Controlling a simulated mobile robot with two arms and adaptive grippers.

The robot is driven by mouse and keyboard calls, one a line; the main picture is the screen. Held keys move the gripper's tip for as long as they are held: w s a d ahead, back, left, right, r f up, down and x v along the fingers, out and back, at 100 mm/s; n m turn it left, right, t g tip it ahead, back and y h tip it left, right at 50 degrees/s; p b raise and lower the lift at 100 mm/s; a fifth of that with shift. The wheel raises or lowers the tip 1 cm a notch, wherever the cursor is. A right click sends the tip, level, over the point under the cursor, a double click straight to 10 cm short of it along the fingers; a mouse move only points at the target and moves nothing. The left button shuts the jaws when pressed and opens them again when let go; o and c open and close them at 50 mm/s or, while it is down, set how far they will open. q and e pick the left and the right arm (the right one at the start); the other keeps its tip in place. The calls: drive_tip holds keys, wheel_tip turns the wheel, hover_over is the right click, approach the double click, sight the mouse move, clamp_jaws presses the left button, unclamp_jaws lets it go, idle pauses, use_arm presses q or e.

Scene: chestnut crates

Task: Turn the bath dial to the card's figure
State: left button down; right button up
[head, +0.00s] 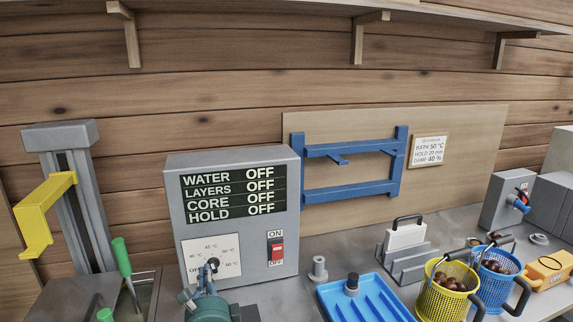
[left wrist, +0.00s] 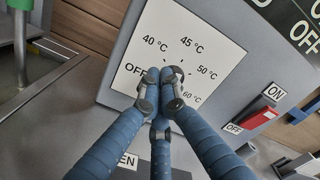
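The bath dial's white face (head: 224,250) is at the lower left of the grey control box (head: 235,160); it carries OFF, 40, 45, 50 and 60 °C marks. The face fills the middle of the left wrist view (left wrist: 222,55). My left gripper (head: 208,280) is at the dial; in the left wrist view its blue fingers (left wrist: 160,90) converge over the middle of the face. They hide the knob and its pointing, so its setting and any grip on it cannot be told. The card (head: 429,150) on the wall board reads BATH 50 °C. My right gripper is out of view.
A red switch (head: 276,249) marked ON and OFF is right of the dial. The display (head: 232,190) reads OFF on every line. A blue tray (head: 365,300), yellow basket (head: 447,304) and blue basket (head: 497,283) stand to the right. A green-handled tool (head: 121,257) is at left.

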use_arm(q)
drive_tip(key=shift+r, duration=0.3)
drive_tip(key=shift+d+r+p, duration=0.15)
drive_tip(key=shift+r+p, duration=0.05)
drive_tip(key=shift+p, duration=0.15)
drive_tip(key=shift+r, duration=0.1)
drive_tip(key=shift+w+d+r, duration=0.1)
drive_tip(key=shift+d+r, duration=0.1)
drive_tip(key=shift+d, duration=0.15)
drive_tip(key=shift+a+r+p, duration=0.15)
drive_tip(key=shift+r+p, duration=0.15)
drive_tip(key=shift+p, duration=0.25)
drive_tip(key=p+v, duration=0.1)
drive_tip(key=v, duration=0.5)
drive_tip(key=shift+a, duration=0.2)
drive_tip(key=shift+r, duration=0.1)
